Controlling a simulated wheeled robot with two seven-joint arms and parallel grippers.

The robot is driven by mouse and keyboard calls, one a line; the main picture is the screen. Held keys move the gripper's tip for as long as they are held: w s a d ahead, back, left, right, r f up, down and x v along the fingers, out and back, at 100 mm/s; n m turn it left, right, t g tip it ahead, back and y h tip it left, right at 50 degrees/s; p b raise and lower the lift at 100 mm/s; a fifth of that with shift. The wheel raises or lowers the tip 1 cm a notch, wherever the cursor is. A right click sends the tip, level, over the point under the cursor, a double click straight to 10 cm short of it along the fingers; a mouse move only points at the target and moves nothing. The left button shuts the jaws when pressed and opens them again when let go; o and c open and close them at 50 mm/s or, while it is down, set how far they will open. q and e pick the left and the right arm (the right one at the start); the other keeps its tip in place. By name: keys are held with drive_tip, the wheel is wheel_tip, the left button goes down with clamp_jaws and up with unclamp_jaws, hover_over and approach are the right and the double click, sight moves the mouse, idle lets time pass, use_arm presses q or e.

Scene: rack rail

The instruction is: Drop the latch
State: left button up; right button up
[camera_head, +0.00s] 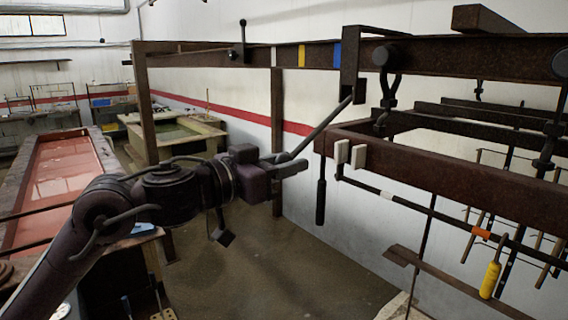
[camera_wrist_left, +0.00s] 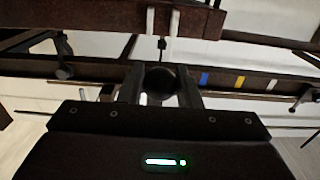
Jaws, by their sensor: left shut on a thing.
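A dark lever (camera_head: 325,127), which looks like the latch, slants down and left from a dark bracket (camera_head: 350,65) on the overhead rail (camera_head: 430,55). My left gripper (camera_head: 288,167) is at the lever's lower end, and its jaws are shut on it. In the left wrist view, a round dark knob (camera_wrist_left: 161,82) sits between the two fingers (camera_wrist_left: 162,92). The lever is tilted, neither upright nor level. The gripper partly hides its end. My right gripper is in neither view.
A brown beam (camera_head: 450,180) with two pale blocks (camera_head: 350,154) lies right of the gripper. A black handle (camera_head: 320,200) hangs below it. Blue (camera_head: 337,54) and yellow (camera_head: 301,55) bands mark the rail. A rusty post (camera_head: 277,130) stands behind. Open floor lies below.

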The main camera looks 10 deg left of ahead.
use_arm(q)
drive_tip(key=w+d+f+b, duration=0.1)
drive_tip(key=w+d+f, duration=0.8)
drive_tip(key=w, duration=0.5)
drive_tip(key=shift+d+f+b, duration=0.4)
drive_tip(key=shift+d, duration=0.65)
drive_tip(key=o, duration=0.9)
drive_tip(key=shift+w, duration=0.1)
drive_tip(key=shift+c, duration=0.2)
drive_tip(key=p+v, duration=0.1)
drive_tip(key=v, duration=0.6)
